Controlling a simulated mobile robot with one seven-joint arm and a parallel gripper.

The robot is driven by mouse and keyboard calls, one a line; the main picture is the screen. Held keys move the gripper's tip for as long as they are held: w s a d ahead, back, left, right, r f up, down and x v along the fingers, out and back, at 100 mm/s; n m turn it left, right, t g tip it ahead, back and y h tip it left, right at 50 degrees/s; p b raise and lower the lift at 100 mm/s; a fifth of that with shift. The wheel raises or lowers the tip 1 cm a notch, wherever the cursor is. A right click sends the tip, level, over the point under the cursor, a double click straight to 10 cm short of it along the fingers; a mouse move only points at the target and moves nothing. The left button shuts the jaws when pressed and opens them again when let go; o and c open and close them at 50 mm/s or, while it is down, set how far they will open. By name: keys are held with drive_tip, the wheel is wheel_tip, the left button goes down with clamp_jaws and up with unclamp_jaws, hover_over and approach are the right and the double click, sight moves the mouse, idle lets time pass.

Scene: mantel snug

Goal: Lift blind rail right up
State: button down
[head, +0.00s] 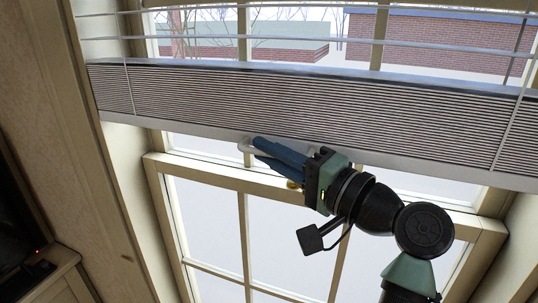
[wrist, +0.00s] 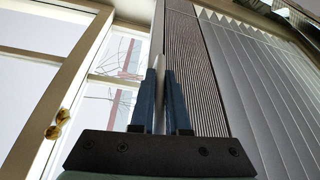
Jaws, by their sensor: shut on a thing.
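The blind hangs across the window in the head view, its slats stacked in a thick bundle (head: 300,105) above the pale bottom rail (head: 430,171). The rail slopes down to the right in the picture. In the wrist view, my gripper (wrist: 160,76) is shut on a thin pale part of the rail, with the stacked slats (wrist: 195,75) just to the right. The fingers hide most of the gripped part.
The cream window frame (head: 200,172) stands close behind the gripper, with a brass latch (wrist: 58,122) on it. Thin cords (head: 515,120) hang in front of the slats. A wooden post (head: 60,110) and a dark cabinet (head: 40,280) are at left.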

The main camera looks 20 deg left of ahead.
drive_tip(key=c, duration=0.9)
unclamp_jaws()
drive_tip(key=shift+d+f, duration=0.1)
drive_tip(key=r+b+v, duration=0.1)
drive_tip(key=b+v, duration=0.5)
drive_tip(key=v, duration=0.6)
drive_tip(key=shift+s+d+f, duration=0.25)
drive_tip(key=shift+d+f, duration=0.15)
drive_tip(key=shift+f, duration=0.1)
